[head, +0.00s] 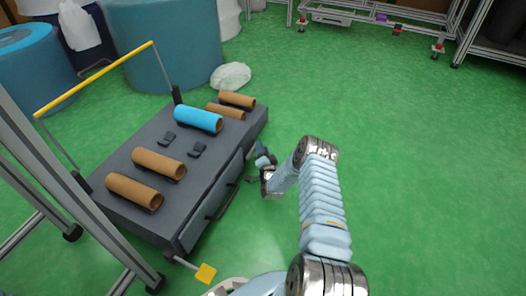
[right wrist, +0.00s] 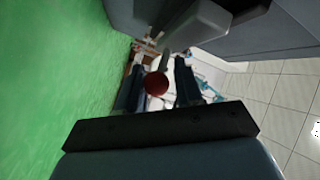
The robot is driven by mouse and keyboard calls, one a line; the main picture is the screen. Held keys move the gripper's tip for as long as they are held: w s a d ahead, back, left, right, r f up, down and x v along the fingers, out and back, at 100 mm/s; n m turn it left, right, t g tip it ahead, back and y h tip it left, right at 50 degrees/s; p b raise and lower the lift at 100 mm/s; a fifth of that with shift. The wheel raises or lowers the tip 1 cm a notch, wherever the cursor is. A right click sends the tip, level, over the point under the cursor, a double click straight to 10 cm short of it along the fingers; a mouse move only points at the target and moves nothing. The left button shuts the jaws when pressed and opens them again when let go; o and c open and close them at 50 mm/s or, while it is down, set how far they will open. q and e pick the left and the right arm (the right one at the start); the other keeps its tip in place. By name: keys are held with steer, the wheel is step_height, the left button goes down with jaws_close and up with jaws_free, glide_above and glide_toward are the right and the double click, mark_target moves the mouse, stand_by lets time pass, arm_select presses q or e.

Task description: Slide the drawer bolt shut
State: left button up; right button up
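A dark grey cabinet (head: 115,195) stands low on the floor at left, with drawers and dark handles along its right-hand side. My right arm reaches down to that side, and my right gripper (head: 263,160) is small beside its far end. In the right wrist view a round red knob (right wrist: 157,84), seemingly the bolt's, shows between the two dark fingers of this gripper (right wrist: 161,88). The fingers are apart, with a gap between knob and right finger. I cannot tell whether the knob touches the left finger. My left gripper is not in view.
Brown rolls (head: 158,163) and one blue roll (head: 198,119) lie on the cabinet top. A rod with a yellow square plate (head: 206,273) sticks out at its near corner. A metal frame (head: 50,165) stands at left. Green floor (head: 430,170) is clear at right.

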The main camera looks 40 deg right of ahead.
steer(key=shift+s+f, duration=0.15)
steer(key=shift+f, duration=0.15)
jaws_close()
steer(key=a, duration=0.1)
steer(key=s+a+p, duration=0.1)
steer(key=s+a, duration=0.1)
steer(key=a, duration=0.1)
steer(key=shift+s+f, duration=0.1)
steer(key=shift+f, duration=0.05)
steer(key=shift+o, duration=2.4)
jaws_free()
steer(key=shift+w+r+p, duration=0.25)
steer(key=shift+r+p, duration=0.05)
steer(key=shift+s+a, duration=0.1)
